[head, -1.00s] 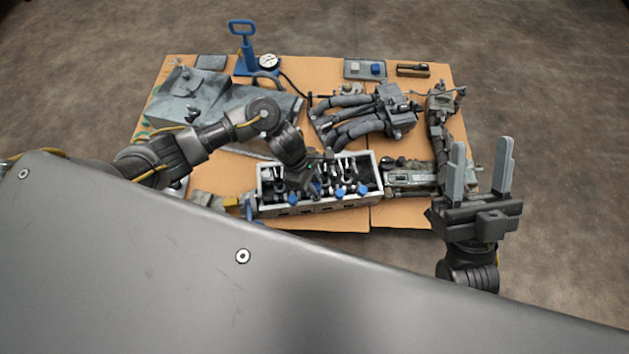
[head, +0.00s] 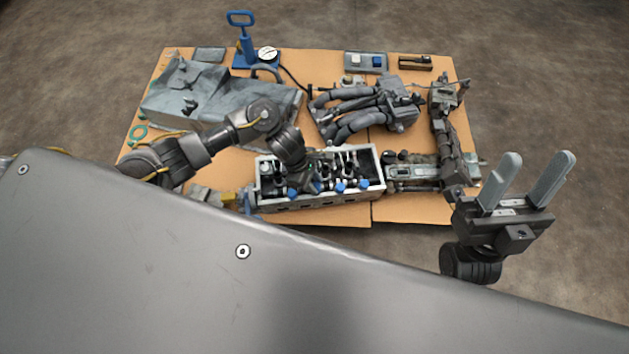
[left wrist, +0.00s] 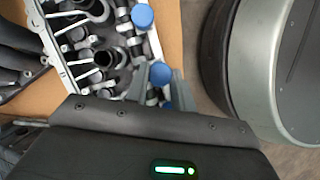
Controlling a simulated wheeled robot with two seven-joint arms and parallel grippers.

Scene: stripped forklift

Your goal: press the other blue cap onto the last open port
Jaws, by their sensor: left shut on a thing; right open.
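The long engine part with pale walls (head: 380,168) lies at the front middle of the table, with dark valve parts inside. Blue caps (head: 341,187) sit along its front side; another (head: 363,184) is to the right. My left gripper (head: 303,188) points down at this front side, and its fingertips are hard to make out in the head view. In the left wrist view the gripper (left wrist: 160,82) is shut on a blue cap (left wrist: 160,73) at the part's edge. Whether that cap is seated is unclear. Another blue cap (left wrist: 142,17) shows farther along. My right gripper (head: 534,172) is open and empty, right of the table.
A grey tray (head: 347,68) at the back holds a blue piece (head: 377,61) and a pale one. A hose manifold (head: 360,112) lies behind the engine part. A blue hand pump (head: 246,45) with a gauge stands at the back left. The floor on the right is clear.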

